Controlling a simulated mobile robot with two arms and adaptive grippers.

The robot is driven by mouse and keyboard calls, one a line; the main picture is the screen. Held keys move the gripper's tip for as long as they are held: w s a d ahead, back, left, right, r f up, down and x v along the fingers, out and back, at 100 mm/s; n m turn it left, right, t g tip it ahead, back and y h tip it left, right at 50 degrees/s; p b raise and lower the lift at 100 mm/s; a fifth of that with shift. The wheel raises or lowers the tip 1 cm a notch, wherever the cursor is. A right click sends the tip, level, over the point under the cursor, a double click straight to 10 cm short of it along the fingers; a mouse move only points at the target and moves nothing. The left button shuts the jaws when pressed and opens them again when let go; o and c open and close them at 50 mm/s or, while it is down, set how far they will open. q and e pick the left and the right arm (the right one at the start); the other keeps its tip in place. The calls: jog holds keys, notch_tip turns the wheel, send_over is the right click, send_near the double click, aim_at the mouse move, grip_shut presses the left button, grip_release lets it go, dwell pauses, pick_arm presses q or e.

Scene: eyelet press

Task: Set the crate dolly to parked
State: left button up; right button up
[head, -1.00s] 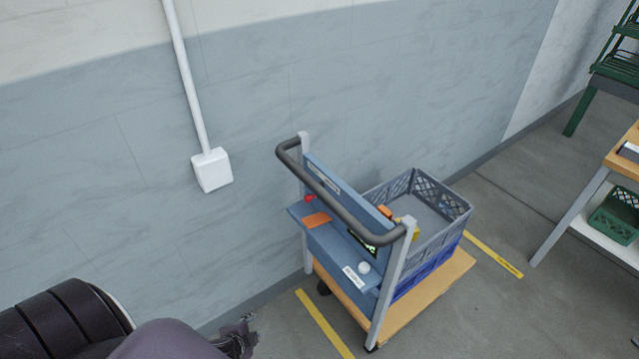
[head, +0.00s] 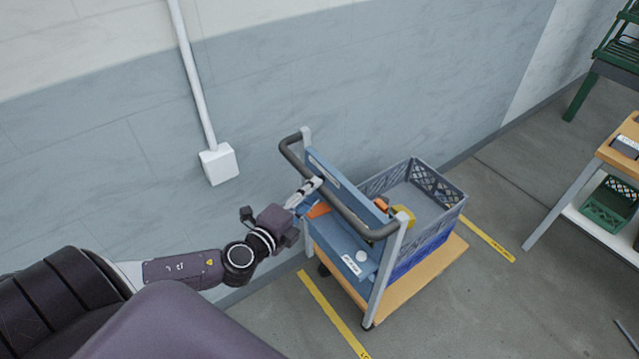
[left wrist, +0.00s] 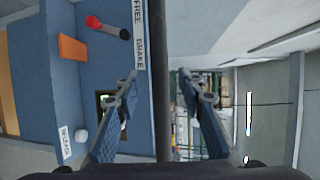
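The crate dolly (head: 430,274) stands by the wall, with a wooden deck, a blue panel (head: 335,238) and a dark handle bar (head: 345,208). In the left wrist view the panel carries a red-tipped black lever (left wrist: 108,27) beside a strip (left wrist: 139,35) reading FREE and BRAKE. The lever's red end leans slightly to the FREE side. An orange block (left wrist: 72,48) and a white knob (left wrist: 82,136) are also on it. My left gripper (head: 316,184) is open at the handle, its fingers (left wrist: 158,78) on either side of the bar; contact is unclear. My right gripper is out of view.
A grey crate (head: 435,195) sits on a blue one (head: 418,258) on the deck. Yellow floor lines (head: 330,312) run near the dolly. A workbench (head: 622,150) stands at right. A white wall box (head: 219,164) is left of the dolly. Floor between dolly and bench is clear.

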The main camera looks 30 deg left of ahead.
aim_at(317, 190)
pick_arm(q)
jog(key=shift+w+f+p, duration=0.2)
jog(key=shift+w+f, duration=0.05)
jog(key=shift+w, duration=0.8)
jog(key=shift+w+f+p, duration=0.2)
jog(key=shift+w, duration=0.85)
grip_shut()
